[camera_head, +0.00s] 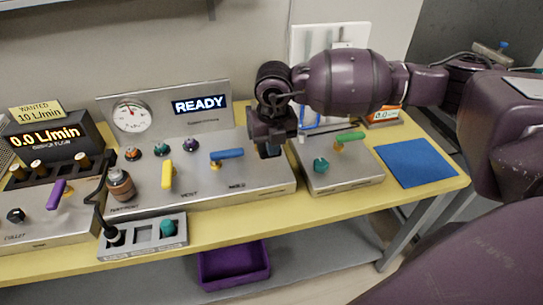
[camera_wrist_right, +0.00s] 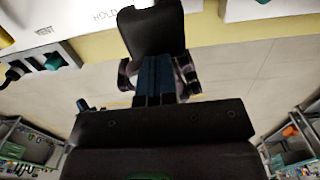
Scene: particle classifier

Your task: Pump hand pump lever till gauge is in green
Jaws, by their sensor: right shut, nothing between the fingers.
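The round white gauge (camera_head: 131,115) stands on the back plate of the long grey panel (camera_head: 230,187); its needle and green zone are too small to read. My right gripper (camera_head: 268,150) is shut and empty, pointing down at the right end of this panel. It also shows in the wrist view (camera_wrist_right: 158,85), with a dark paddle-like shape beyond it whose identity I cannot tell. No hand pump lever can be clearly made out; the arm hides part of the panel. A blue lever (camera_head: 227,154) and a yellow lever (camera_head: 167,175) stand left of the gripper. My left gripper is not in view.
A READY display (camera_head: 199,104) is beside the gauge. A smaller box with a green lever (camera_head: 350,136) stands right of the gripper. A blue mat (camera_head: 416,162) lies on the yellow table's right end. A purple bin (camera_head: 233,265) sits on the lower shelf.

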